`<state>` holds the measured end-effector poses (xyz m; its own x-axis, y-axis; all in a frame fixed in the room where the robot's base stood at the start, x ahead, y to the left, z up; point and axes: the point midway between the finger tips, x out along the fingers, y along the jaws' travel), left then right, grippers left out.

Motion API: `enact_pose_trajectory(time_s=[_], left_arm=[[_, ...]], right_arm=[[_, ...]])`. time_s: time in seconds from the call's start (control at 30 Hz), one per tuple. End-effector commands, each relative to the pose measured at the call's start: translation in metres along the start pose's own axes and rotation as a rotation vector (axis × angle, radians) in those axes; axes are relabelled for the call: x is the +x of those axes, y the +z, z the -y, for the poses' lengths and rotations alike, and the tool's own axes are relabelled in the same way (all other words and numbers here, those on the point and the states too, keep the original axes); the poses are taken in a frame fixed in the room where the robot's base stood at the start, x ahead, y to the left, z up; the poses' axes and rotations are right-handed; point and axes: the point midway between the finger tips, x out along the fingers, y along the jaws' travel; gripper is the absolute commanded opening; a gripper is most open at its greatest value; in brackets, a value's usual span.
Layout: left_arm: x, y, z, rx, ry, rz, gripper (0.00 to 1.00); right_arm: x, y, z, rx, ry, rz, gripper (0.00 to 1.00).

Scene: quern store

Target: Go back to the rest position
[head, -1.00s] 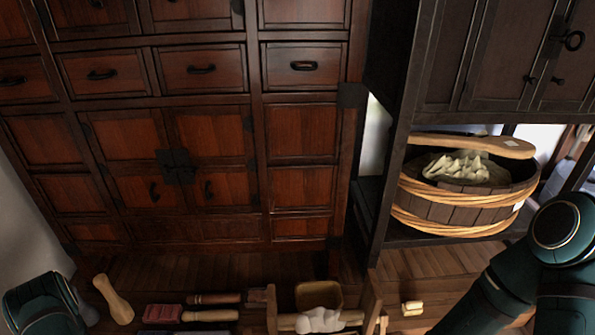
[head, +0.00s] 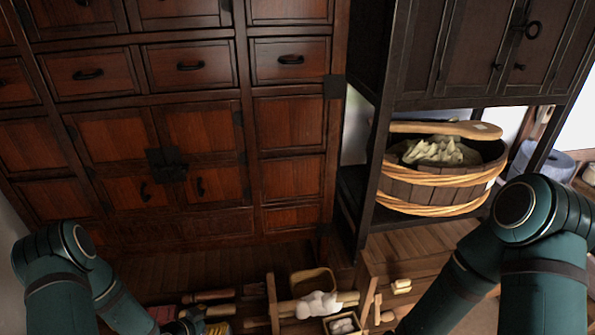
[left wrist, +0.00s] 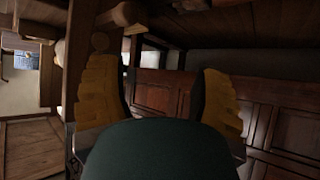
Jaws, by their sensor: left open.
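My left gripper (head: 212,323) is at the bottom edge of the head view, low over the floor items, partly cut off. In the left wrist view its two yellow-padded fingers (left wrist: 160,75) stand wide apart with nothing between them. My left arm comes in at the lower left of the head view, bent at a teal joint. My right arm comes in at the lower right and runs down out of the picture. Its gripper is hidden below the frame.
A dark red-brown drawer chest (head: 205,140) fills the left and middle. A shelf cabinet (head: 425,75) on the right holds a wooden tub (head: 435,185) with pale sacking and a paddle (head: 447,129). A wooden rack (head: 273,303) and basket (head: 313,281) stand low in front.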

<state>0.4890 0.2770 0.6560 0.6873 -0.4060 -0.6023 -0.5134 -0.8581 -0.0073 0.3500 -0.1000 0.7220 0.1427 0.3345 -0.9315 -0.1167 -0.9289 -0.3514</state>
Motion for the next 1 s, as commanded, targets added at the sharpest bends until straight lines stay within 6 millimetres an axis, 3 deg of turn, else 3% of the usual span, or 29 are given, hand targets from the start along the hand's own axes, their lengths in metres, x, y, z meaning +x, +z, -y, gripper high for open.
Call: enact_pose_trajectory(time_s=[0.03,0.17,0.3,0.5,0.67,1.0], left_arm=[[0.005,-0.014,-0.02,-0.075,0.005,0.048,0.65],[0.004,-0.031,-0.072,-0.288,0.003,0.202,0.65],[-0.013,-0.039,-0.135,-0.497,0.006,0.387,0.65],[-0.049,-0.039,-0.202,-0.696,-0.003,0.596,0.65],[-0.063,-0.037,-0.222,-0.757,-0.013,0.666,0.65],[-0.064,-0.037,-0.223,-0.763,-0.015,0.67,0.65]], right_arm=[[0.0,0.0,0.0,0.001,0.0,0.0,0.47],[0.0,0.0,0.0,0.001,0.001,0.0,0.47],[0.0,0.0,0.0,0.001,0.0,0.0,0.47],[0.0,0.0,0.0,0.001,0.0,0.0,0.47],[0.0,0.0,0.0,0.001,0.0,0.0,0.47],[0.0,0.0,0.0,0.001,0.0,0.0,0.47]])
